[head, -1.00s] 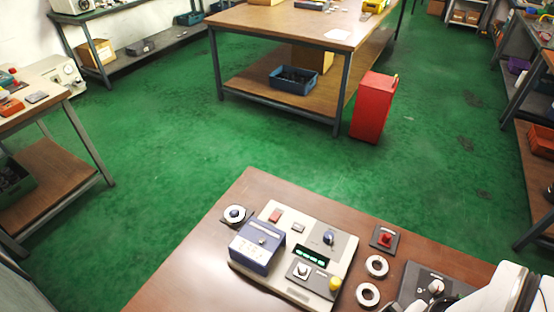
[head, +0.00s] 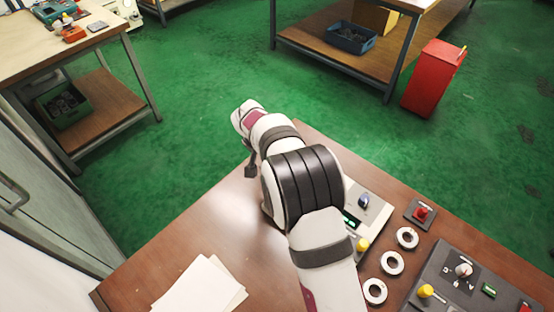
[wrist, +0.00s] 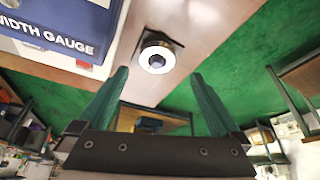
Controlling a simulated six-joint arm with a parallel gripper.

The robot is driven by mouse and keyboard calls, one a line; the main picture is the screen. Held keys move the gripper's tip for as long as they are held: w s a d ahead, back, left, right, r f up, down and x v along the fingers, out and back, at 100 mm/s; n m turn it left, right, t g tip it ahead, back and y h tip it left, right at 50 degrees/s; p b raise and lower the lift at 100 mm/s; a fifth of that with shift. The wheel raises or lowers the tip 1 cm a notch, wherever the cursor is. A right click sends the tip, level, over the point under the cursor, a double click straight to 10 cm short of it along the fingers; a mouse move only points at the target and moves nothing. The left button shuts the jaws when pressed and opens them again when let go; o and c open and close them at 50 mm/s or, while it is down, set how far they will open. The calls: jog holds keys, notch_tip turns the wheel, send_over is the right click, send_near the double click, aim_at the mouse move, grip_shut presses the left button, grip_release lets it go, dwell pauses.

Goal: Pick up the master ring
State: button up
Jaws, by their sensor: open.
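A pale ring (wrist: 157,57) with a dark blue centre sits on a small dark base in the wrist view; it looks like the master ring, though no label on it is readable. My gripper (wrist: 160,73) is open, its two green fingers spread to either side below the ring in the picture. Nothing is between the fingers, and they appear apart from the ring. In the head view my arm covers this ring. Three other pale rings, top (head: 407,238), middle (head: 391,263) and bottom (head: 375,291), lie in a row on the table, right of my arm.
The blue box marked "WIDTH GAUGE" (wrist: 62,30) stands close by on the left in the wrist view. A light control panel (head: 370,215) is partly behind my arm. A red button box (head: 421,213), a dark control box (head: 462,275) and white papers (head: 203,288) are on the table.

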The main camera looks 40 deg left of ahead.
jog(key=x, duration=0.5)
jog(key=shift+w+d+f, duration=0.15)
jog(key=shift+w+f, duration=0.05)
grip_shut()
